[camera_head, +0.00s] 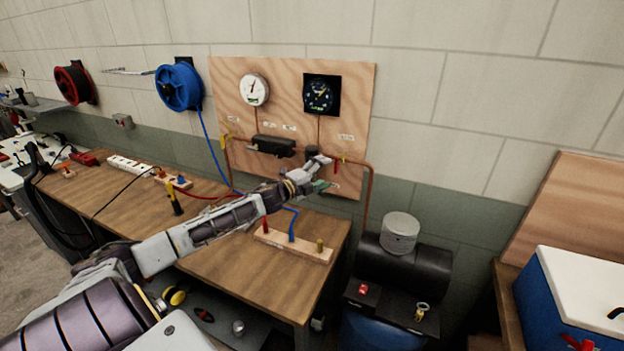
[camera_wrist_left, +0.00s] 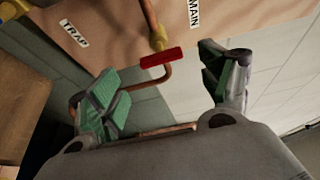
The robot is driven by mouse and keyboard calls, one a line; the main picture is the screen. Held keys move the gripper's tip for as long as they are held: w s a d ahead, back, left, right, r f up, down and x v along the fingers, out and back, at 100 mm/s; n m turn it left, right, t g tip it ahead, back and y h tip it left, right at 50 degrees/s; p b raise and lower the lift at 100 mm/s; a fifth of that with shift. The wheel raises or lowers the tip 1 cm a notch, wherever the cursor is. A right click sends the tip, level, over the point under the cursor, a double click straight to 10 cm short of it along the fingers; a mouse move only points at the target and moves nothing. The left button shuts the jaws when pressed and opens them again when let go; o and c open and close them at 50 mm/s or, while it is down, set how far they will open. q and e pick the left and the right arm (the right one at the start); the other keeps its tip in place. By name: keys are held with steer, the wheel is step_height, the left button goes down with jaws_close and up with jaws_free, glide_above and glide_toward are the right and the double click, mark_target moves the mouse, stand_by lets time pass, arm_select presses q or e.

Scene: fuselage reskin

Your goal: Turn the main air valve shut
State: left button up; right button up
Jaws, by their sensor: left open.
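The main air valve has a red lever handle (camera_wrist_left: 161,58) and a brass-yellow body on a copper pipe, beside the MAIN label (camera_wrist_left: 194,12). In the left wrist view the handle lies crosswise to the pipe above it. In the head view the valve (camera_head: 344,160) is small, at the board's lower right. My left gripper (camera_head: 325,173) is open just in front of it. In the wrist view, my left gripper's green-padded fingers (camera_wrist_left: 160,82) stand apart on either side of the handle. Whether they touch it cannot be told. My right gripper is out of view.
The plywood board (camera_head: 230,85) carries two gauges, a black unit (camera_head: 273,146) and copper pipes. Below are a wooden bench (camera_head: 255,275) with a hose rack (camera_head: 300,246) and a black compressor tank (camera_head: 415,265). A blue cooler (camera_head: 560,300) stands at right.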

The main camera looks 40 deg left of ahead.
arm_select(q)
steer(key=shift+s+a, duration=0.2)
steer(key=shift+s, duration=0.95)
steer(key=shift+s+a, duration=0.15)
steer(key=shift+s, duration=1)
